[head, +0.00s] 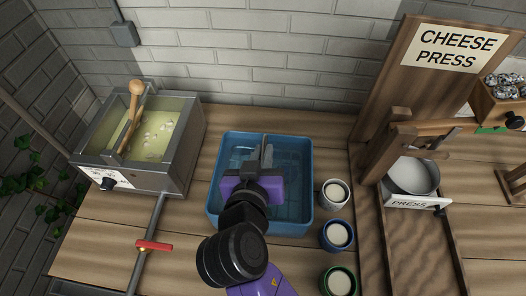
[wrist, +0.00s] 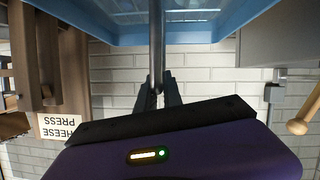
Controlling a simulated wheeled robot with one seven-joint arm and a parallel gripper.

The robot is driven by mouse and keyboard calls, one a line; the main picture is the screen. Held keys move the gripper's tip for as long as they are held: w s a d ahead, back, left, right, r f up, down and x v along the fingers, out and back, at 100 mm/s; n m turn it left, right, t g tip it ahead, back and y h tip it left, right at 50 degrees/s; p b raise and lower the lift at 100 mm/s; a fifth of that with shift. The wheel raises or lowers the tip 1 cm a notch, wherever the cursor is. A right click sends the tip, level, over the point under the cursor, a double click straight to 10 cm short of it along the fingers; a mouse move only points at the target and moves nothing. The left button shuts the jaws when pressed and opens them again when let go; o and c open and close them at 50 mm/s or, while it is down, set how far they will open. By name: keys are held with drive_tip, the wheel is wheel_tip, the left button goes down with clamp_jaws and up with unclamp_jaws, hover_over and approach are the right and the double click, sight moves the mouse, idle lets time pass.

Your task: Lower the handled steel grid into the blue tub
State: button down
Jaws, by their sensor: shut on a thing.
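The blue tub (head: 312,205) stands on the wooden bench, with bluish, see-through contents. My gripper (head: 265,158) is over the tub's middle, pointing toward the wall. In the wrist view my gripper (wrist: 158,92) is shut on the steel grid's handle (wrist: 157,45), a grey upright bar that runs toward the tub. The tub's blue wall (wrist: 90,25) also shows there. Faint grid-like lines show inside the tub in both views. The grid itself is mostly hidden by my gripper and arm, so I cannot tell its exact height or whether it touches the tub floor.
A steel vat (head: 185,150) of curds with a wooden-handled tool stands left of the tub. A pipe with a red lever (head: 154,246) runs in front. White (head: 334,193), blue (head: 337,236) and green (head: 339,281) cups line the right side. The cheese press (head: 395,150) is farther right.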

drive_tip(key=shift+f+b, duration=1.05)
drive_tip(key=shift+f, duration=0.3)
idle(1.1)
drive_tip(key=c, duration=1.4)
unclamp_jaws()
drive_tip(key=shift+f, duration=0.1)
